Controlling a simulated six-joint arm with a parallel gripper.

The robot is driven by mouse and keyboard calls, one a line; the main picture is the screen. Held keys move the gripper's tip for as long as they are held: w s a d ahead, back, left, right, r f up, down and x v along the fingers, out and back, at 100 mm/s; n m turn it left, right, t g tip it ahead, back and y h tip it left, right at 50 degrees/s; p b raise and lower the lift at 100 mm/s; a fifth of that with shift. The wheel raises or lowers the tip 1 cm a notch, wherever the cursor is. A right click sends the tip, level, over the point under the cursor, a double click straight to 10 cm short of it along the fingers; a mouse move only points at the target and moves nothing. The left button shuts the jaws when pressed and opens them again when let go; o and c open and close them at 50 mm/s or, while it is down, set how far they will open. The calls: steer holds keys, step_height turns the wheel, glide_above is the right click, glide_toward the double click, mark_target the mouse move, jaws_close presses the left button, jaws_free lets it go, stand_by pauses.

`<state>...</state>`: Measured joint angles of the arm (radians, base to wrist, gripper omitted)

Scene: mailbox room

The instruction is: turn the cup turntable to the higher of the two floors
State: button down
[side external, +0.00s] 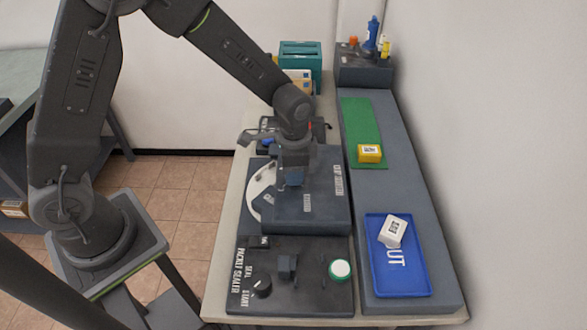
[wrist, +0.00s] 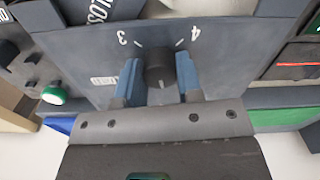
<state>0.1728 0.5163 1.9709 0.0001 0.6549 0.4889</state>
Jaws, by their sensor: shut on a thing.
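The cup turntable is a dark grey-blue box (side external: 325,215) with a pale round disc (side external: 262,182) at its left side, partly hidden by my arm. In the wrist view, its panel (wrist: 225,60) has a dark round knob (wrist: 159,62) with the marks 3 (wrist: 122,39) and 4 (wrist: 195,32) beyond it. The 3 is on the left and the 4 on the right. My gripper (wrist: 159,76) is shut on the knob, with one blue finger on each side. The knob's exact pointing is hard to tell. In the side view my gripper (side external: 291,180) covers the knob.
In front is a packet sealer panel (side external: 310,297) with a green button (side external: 340,270) and a dark knob (side external: 261,285).

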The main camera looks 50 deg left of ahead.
steer(key=shift+m, duration=14.5)
